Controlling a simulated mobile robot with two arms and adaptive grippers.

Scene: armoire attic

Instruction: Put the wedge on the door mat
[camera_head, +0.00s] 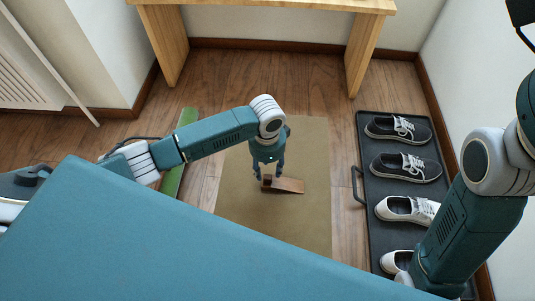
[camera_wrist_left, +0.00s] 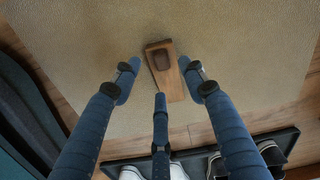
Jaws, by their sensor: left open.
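The wedge (camera_head: 288,185) is a brown wooden piece with a darker block (camera_wrist_left: 162,58) at its thick end. It lies on the tan door mat (camera_head: 300,235), near the middle of the mat. My left gripper (camera_head: 264,176) points down at the wedge's thick end. In the left wrist view, its fingers (camera_wrist_left: 160,88) are spread, with the wedge (camera_wrist_left: 175,85) between and just beyond the tips. The fingers look open, and I cannot tell whether any touches the wedge. My right arm comes in at the right, but its gripper is out of view.
A black shoe tray (camera_head: 362,225) with several shoes lies right of the mat. A green strip (camera_head: 180,150) lies on the wooden floor to the left. A wooden table (camera_head: 170,45) stands behind, against the wall.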

